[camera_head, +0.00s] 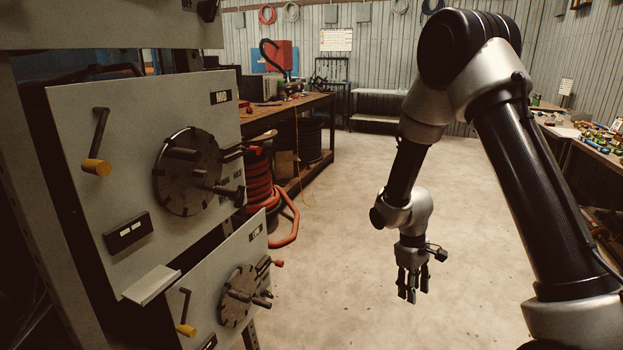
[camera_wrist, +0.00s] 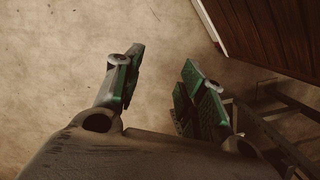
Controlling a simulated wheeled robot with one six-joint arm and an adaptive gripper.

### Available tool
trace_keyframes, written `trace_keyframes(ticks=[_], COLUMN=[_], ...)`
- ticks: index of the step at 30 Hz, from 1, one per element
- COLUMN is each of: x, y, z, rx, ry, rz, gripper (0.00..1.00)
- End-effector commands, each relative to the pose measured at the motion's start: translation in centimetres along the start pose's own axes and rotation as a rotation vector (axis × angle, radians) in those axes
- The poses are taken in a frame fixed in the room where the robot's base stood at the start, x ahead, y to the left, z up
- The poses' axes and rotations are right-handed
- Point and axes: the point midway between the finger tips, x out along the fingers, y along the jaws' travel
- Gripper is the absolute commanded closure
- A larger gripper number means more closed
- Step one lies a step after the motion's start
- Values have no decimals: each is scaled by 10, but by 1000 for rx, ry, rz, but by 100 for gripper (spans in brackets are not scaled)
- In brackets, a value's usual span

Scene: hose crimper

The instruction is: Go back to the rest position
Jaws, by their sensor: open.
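My gripper (camera_head: 413,292) hangs from my bent arm over the open concrete floor, its fingers pointing down. It is right of the crimper panels and apart from them. In the wrist view my gripper (camera_wrist: 160,85) shows two fingers with green pads spread apart, with bare floor between them and nothing held. The upper crimper panel (camera_head: 75,130) carries a round die plate (camera_head: 188,172) and a crank with a yellow knob (camera_head: 97,166). The lower panel (camera_head: 200,290) has a smaller die plate (camera_head: 238,296) and another yellow-knobbed crank (camera_head: 186,330).
A wooden workbench (camera_head: 290,104) with a red hose coil (camera_head: 259,180) beside it stands behind the panels. Another bench with fittings (camera_head: 597,137) is at the right. A wooden surface edge (camera_wrist: 270,35) and dark metal frame (camera_wrist: 280,130) appear in the wrist view. The middle floor is clear.

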Motion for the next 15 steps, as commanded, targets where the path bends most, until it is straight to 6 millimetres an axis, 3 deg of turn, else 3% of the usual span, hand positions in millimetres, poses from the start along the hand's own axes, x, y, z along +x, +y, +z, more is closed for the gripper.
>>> trace_keyframes(ticks=[1, 6, 9, 15], x=[-30, -111, -149, -205], y=[1, -8, -19, -44], z=[21, 98, 141, 213], rx=[67, 278, 377, 508], ry=[-8, -41, -31, 65], rz=[-4, -35, -55, -81], gripper=[60, 60, 60, 60])
